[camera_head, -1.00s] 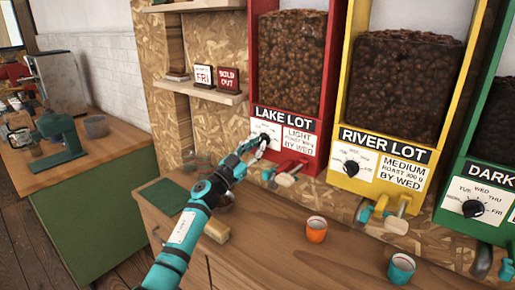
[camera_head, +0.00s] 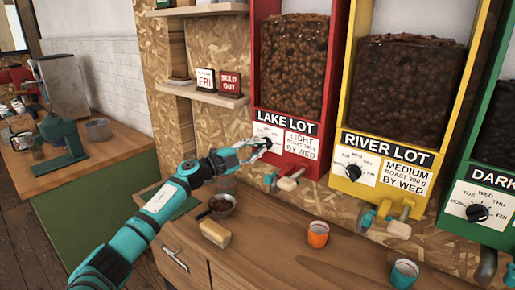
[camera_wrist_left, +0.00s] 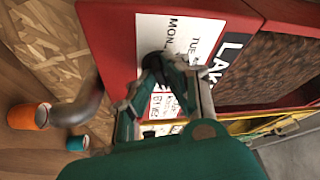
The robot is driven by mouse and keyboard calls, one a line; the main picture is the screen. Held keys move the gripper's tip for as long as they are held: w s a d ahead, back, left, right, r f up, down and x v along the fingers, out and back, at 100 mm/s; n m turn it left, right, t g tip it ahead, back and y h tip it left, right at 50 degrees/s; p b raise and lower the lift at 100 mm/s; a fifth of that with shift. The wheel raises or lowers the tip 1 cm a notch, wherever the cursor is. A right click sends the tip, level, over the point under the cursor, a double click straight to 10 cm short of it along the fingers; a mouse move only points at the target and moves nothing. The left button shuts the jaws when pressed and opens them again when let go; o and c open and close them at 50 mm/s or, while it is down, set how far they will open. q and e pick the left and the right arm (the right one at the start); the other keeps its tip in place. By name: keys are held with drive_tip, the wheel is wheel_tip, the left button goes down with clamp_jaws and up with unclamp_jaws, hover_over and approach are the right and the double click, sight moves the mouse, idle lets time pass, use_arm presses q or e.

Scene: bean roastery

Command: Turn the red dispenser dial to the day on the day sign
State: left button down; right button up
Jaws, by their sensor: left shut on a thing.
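The red dispenser (camera_head: 312,112), labelled LAKE LOT, has a white dial plate and a dark dial (camera_head: 263,143) low on its front. My left gripper (camera_head: 257,147) is shut on this dial and hides most of it. The left wrist view shows the gripper (camera_wrist_left: 172,75) at the white plate (camera_wrist_left: 190,30), where MON and TUE are readable. The dial's pointer direction is hidden. The day sign (camera_head: 206,79) on the small shelf reads FRI. My right gripper is in neither current view.
A red SOLD OUT sign (camera_head: 229,82) stands beside the day sign. The yellow (camera_head: 354,172) and green (camera_head: 478,212) dispensers stand to the right. The wooden counter holds an orange cup (camera_head: 318,234), a teal cup (camera_head: 404,273), a pan of beans (camera_head: 222,205) and a tan block (camera_head: 215,233).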

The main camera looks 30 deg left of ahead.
use_arm(q)
drive_tip(key=shift+m+g, duration=0.5)
drive_tip(key=shift+m, duration=0.7)
drive_tip(key=c, duration=1.4)
unclamp_jaws()
drive_tip(key=shift+r, duration=0.1)
drive_tip(key=shift+v, duration=6)
drive_tip(key=shift+a, duration=0.1)
